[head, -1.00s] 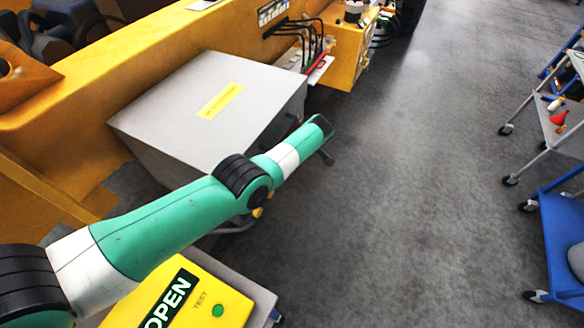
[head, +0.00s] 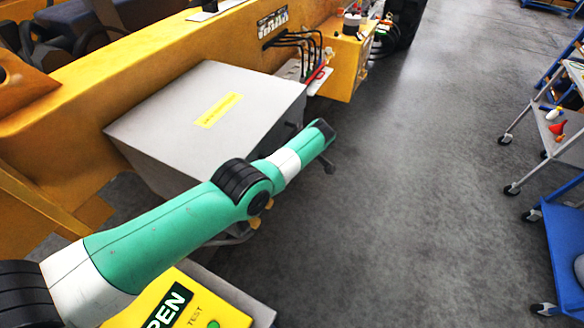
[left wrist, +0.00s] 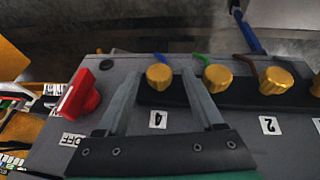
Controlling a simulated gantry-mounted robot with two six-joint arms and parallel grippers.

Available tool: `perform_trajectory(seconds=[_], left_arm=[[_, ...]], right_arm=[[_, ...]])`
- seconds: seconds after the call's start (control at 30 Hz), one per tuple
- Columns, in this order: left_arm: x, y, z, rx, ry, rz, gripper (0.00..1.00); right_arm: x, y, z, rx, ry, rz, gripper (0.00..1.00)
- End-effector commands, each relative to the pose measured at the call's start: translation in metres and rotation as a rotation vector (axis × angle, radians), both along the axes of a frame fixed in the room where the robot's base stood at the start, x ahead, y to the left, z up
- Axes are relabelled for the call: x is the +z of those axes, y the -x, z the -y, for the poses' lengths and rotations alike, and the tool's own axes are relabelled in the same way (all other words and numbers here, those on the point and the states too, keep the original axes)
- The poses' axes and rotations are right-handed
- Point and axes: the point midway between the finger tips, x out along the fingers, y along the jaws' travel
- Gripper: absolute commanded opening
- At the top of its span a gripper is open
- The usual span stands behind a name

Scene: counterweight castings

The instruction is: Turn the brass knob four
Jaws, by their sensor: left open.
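The brass knob four (left wrist: 160,76) is on a grey panel (left wrist: 118,70) in the left wrist view, above a white tag reading 4 that appears upside down. My left gripper (left wrist: 161,84) is open, with one finger on each side of this knob. A gap shows at the fingers; whether either touches the knob is unclear. In the head view my left arm reaches past the grey cabinet (head: 165,110), and its gripper is mostly hidden behind the arm's end. My right gripper is in neither view.
Other brass knobs stand to the right in the left wrist view, one close by (left wrist: 217,77) and one by tag 2 (left wrist: 276,80). A red switch (left wrist: 80,95) marked OFF is on the left. Carts (head: 552,130) stand right; the floor between is clear.

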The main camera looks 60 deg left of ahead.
Motion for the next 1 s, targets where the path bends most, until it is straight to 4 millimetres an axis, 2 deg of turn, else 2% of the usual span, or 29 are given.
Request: perform_trajectory(seconds=[0.3, 0.5, 0.63, 0.97, 1.0], left_arm=[[0.066, -0.007, 0.024, -0.003, -0.001, 0.003, 0.69], [0.096, -0.01, 0.04, -0.002, 0.0, 0.002, 0.69], [0.104, -0.011, 0.044, -0.001, 0.0, 0.0, 0.69], [0.104, -0.009, 0.045, -0.014, 0.005, -0.015, 0.69], [0.111, -0.011, 0.045, -0.03, 0.004, -0.012, 0.69]], right_arm=[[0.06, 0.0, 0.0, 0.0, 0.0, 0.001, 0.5], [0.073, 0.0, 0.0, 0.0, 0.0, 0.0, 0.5], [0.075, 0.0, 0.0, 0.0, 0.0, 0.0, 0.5], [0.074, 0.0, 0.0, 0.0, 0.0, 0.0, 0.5], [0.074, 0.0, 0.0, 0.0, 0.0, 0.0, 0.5]])
